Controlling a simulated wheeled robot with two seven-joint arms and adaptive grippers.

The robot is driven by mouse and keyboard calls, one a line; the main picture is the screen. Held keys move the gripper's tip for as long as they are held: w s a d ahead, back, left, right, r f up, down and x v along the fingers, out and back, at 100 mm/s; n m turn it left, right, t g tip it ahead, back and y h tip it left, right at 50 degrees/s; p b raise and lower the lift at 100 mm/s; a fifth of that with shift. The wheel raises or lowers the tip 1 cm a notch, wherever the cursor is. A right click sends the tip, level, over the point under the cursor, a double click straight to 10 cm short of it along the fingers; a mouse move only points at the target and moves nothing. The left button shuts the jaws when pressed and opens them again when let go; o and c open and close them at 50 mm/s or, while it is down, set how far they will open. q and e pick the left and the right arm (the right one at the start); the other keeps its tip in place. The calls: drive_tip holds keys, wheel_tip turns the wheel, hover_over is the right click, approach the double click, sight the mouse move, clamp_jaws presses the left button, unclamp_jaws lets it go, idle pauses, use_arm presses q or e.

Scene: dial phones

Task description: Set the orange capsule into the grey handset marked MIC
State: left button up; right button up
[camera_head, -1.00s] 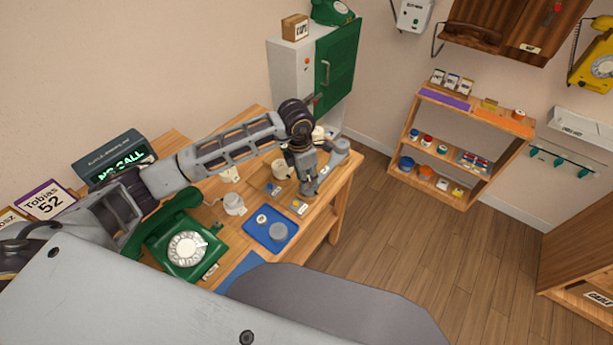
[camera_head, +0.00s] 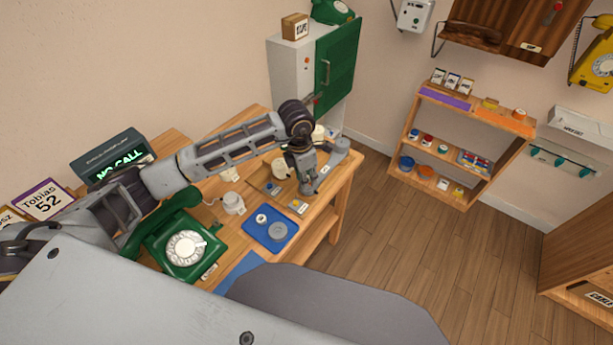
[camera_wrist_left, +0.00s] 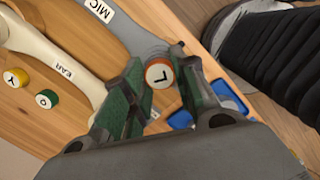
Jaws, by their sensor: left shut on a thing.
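The orange capsule (camera_wrist_left: 160,73), with a white top lettered L, is between the green-padded fingers of my left gripper (camera_wrist_left: 160,80) in the left wrist view. The gripper is shut on it. The grey handset (camera_wrist_left: 124,27) marked MIC lies just beyond, and its rounded end is beside and partly behind the capsule. I cannot tell whether the capsule touches the handset. In the head view my left gripper (camera_head: 310,188) points down near the table's right edge, next to the grey handset (camera_head: 336,158); the capsule is not clear there. My right gripper is not in view.
A cream handset (camera_wrist_left: 35,45) marked EAR lies left of the grey one, with a capsule lettered Y (camera_wrist_left: 15,77) and a green-rimmed one (camera_wrist_left: 46,98). A blue tray (camera_head: 253,231) and a green dial phone (camera_head: 160,240) stand nearer on the table.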

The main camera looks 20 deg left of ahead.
use_arm(q)
drive_tip(key=shift+f, duration=0.15)
drive_tip(key=o, duration=1)
drive_tip(key=shift+s+a+r, duration=0.15)
drive_tip(key=shift+a+r, duration=0.05)
drive_tip(key=shift+r, duration=1.8)
drive_tip(key=shift+s+a+r, duration=0.15)
drive_tip(key=shift+a+r, duration=0.05)
drive_tip(key=shift+r, duration=1.75)
drive_tip(key=shift+s+a+r, duration=0.15)
drive_tip(key=shift+a+r, duration=0.05)
drive_tip(key=shift+r, duration=1.8)
drive_tip(key=shift+d, duration=0.1)
